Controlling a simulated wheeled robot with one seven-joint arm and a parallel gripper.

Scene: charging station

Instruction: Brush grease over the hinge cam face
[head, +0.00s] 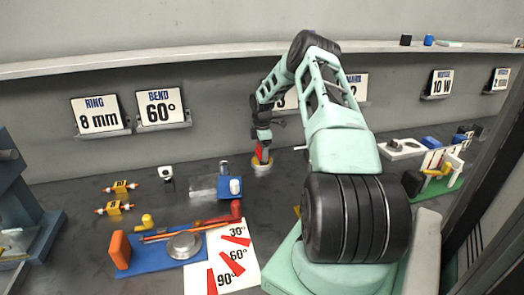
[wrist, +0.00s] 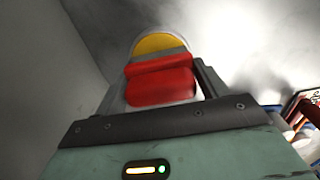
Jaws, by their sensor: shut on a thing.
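My gripper (head: 262,147) is at the back middle of the bench, pointing down and shut on a red block-like handle (head: 262,154), which I take to be the brush. In the wrist view the red handle (wrist: 160,80) sits between the two fingers. Its bristles are hidden. Just beyond it is a round white-rimmed pot (head: 261,170) with yellow content, likely the grease; it also shows in the wrist view (wrist: 160,43). I cannot tell whether the brush touches the yellow. I cannot tell which part is the hinge cam face.
A blue tray (head: 150,259) with a grey disc stands at front left, beside a white angle card (head: 232,262). A blue block (head: 230,187) with a white cap is left of the pot. Orange parts (head: 115,208) lie farther left. A green-based fixture (head: 447,185) is at right.

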